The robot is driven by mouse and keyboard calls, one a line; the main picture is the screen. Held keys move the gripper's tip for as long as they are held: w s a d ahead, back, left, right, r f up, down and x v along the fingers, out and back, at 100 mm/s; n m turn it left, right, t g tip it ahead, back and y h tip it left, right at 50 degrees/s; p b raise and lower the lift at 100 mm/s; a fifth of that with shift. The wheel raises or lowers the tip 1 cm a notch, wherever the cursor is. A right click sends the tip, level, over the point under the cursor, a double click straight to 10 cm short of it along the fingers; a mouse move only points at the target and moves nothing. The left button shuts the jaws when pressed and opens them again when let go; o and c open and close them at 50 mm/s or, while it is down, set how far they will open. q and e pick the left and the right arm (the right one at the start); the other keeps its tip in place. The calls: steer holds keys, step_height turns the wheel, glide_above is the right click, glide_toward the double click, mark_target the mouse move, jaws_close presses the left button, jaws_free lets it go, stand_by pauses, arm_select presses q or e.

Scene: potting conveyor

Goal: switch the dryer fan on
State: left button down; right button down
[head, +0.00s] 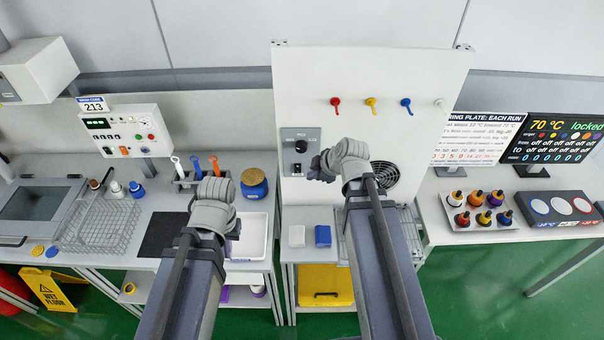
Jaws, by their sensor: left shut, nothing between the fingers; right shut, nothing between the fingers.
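The dryer fan (385,176) is a round dark grille low on the upright white panel (400,130), partly hidden behind my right arm. Left of it on the panel is a dark grey control box (291,134) with a round black knob (300,146) and a small pale part (296,168) below. My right gripper (316,170) is shut and empty, pointing left, close to the box's lower right edge; I cannot tell whether it touches. My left gripper (235,229) is shut and empty over the white tray (260,222), mostly hidden by its wrist.
Red (335,103), yellow (371,103) and blue (406,103) valve handles sit higher on the panel. A white block (297,236) and a blue block (323,236) lie below the box. A blue jar (254,184) stands left of the panel. Several bottles stand on the right table.

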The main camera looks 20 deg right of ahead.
mark_target(298, 168)
steer(key=w+a+f+b, duration=0.1)
steer(key=w+f+b, duration=0.7)
steer(key=w, duration=0.1)
steer(key=shift+f+b, duration=0.3)
steer(key=shift+w+f, duration=0.1)
steer(key=shift+w, duration=0.2)
stand_by(0.3)
